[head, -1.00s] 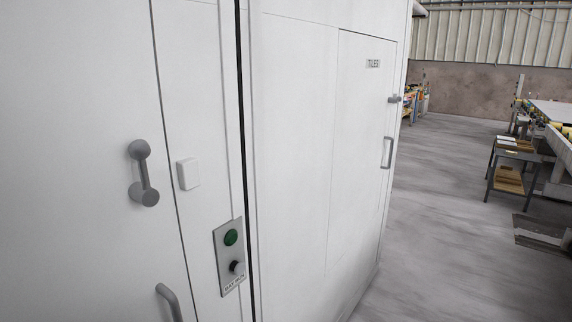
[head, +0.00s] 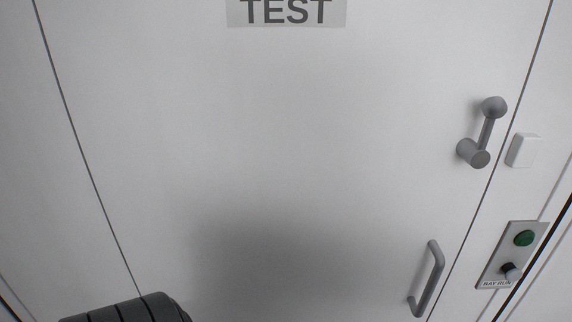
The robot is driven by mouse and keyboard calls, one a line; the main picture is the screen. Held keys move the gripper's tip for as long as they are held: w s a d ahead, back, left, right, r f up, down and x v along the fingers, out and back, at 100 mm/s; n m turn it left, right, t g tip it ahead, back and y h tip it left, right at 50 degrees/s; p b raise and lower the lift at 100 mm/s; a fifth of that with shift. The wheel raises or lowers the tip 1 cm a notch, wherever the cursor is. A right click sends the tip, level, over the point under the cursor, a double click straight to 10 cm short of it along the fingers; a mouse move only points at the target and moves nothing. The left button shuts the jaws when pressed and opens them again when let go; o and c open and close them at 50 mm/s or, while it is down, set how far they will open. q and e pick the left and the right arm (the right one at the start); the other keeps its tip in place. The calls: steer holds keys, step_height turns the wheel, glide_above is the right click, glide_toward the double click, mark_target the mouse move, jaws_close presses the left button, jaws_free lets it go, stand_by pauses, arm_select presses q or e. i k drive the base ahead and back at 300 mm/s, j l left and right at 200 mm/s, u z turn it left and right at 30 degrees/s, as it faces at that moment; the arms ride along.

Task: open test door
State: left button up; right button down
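The test door (head: 270,130) fills most of the head view. It is a flat white panel, shut flush in its frame, with a grey TEST label (head: 287,12) at the top. A grey lever latch (head: 483,132) with a round knob sits near its right edge, its knob end upward. Below it is a grey pull handle (head: 427,279). A dark ribbed part at the bottom left looks like part of my own arm. Neither gripper's fingers are in view.
Right of the door seam are a small white box (head: 523,150) and a control plate (head: 512,255) with a green button (head: 524,238), a black knob (head: 510,271) and a BAY RUN label. A soft shadow lies on the lower door.

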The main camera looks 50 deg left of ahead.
mark_target(248, 160)
steer(key=u, duration=1.45)
steer(key=l+u, duration=0.1)
steer(key=u, duration=0.2)
steer(key=l+u, duration=0.1)
steer(key=u, duration=0.2)
